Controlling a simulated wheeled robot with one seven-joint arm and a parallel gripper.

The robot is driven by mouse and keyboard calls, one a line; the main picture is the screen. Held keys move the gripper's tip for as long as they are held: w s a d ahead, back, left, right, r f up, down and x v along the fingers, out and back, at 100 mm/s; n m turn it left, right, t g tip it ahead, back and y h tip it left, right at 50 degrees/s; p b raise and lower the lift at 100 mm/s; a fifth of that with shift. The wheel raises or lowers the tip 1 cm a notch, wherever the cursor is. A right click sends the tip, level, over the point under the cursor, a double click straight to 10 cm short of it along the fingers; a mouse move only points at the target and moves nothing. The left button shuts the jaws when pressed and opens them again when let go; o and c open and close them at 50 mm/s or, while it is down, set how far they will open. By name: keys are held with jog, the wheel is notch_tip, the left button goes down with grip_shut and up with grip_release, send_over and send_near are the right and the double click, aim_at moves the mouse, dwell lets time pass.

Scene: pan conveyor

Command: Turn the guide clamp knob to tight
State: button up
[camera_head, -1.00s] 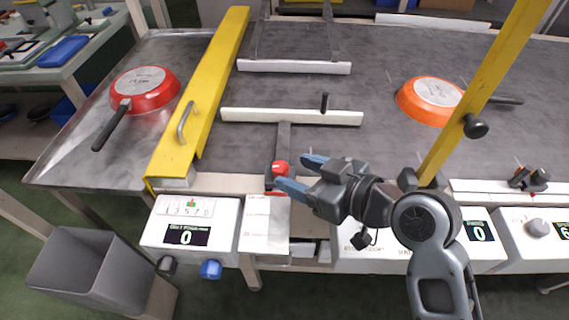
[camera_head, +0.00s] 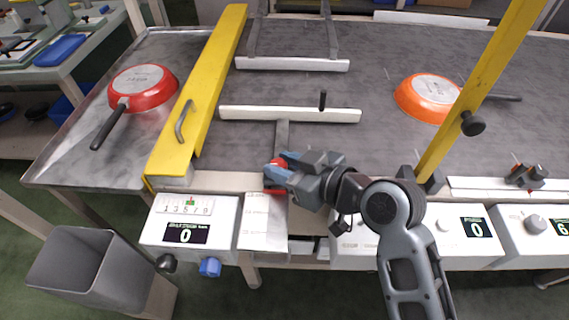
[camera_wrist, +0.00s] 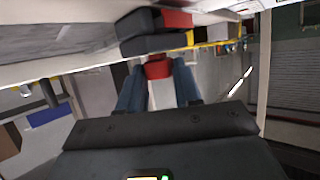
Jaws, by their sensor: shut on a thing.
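The guide clamp knob is red (camera_head: 277,163) and sits at the front edge of the conveyor, below the stem of the white guide rail (camera_head: 290,114). My gripper (camera_head: 277,168) has its blue fingers at the knob and is shut on it; the fingers and palm hide part of it. In the wrist view, the red knob (camera_wrist: 158,69) shows between the tips of the two blue fingers. No clear mark of the knob's turn can be read.
A yellow guard bar (camera_head: 200,95) crosses the belt on the left, and a yellow post (camera_head: 470,95) stands at right. A red pan (camera_head: 150,90) and an orange pan (camera_head: 428,98) lie upside down. Control boxes (camera_head: 190,220) line the front. A grey bin (camera_head: 95,270) stands front left.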

jog(key=c, duration=0.4)
